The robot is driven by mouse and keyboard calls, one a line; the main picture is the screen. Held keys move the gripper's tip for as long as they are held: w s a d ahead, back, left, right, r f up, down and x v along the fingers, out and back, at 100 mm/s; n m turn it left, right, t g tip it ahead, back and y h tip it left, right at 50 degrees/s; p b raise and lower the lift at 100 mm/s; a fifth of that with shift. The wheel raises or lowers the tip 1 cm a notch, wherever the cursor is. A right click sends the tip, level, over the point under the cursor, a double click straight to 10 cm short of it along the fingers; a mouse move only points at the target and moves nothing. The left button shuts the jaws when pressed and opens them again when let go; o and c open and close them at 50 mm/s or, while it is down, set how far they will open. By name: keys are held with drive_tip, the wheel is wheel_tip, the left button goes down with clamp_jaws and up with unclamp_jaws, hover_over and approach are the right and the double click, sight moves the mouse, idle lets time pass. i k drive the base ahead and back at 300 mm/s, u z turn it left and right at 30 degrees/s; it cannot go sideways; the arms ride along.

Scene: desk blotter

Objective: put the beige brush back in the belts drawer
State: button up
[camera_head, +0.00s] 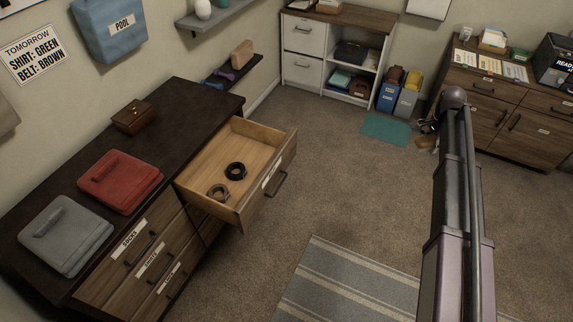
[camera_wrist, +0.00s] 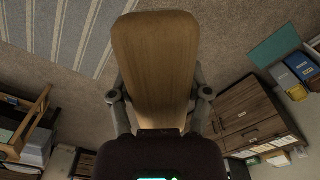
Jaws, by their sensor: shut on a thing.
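The beige brush (camera_wrist: 155,60) fills the middle of the wrist view, its smooth wood-toned back toward the camera. My gripper (camera_wrist: 160,97) is shut on it, one finger at each side. In the head view my gripper (camera_head: 430,128) is small and partly hidden behind my arm, with a bit of the brush (camera_head: 424,143) showing beside it. It is well to the right of the open drawer (camera_head: 255,140). Inside that drawer lie a coiled black belt (camera_head: 235,169) and a coiled brown belt (camera_head: 218,191). The label on its front is too small to read.
A red folded garment (camera_head: 120,180), a grey one (camera_head: 65,236) and a small wooden box (camera_head: 133,117) sit on the dark dresser top. A white shelf unit (camera_head: 338,55) and a wooden cabinet (camera_head: 500,95) stand at the back. Open carpet lies between drawer and gripper.

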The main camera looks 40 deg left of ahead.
sight(256, 156)
drive_tip(key=u, duration=0.3)
drive_tip(key=i, duration=0.5)
drive_tip(key=u, duration=0.95)
drive_tip(key=i, duration=0.7)
drive_tip(key=u, duration=0.45)
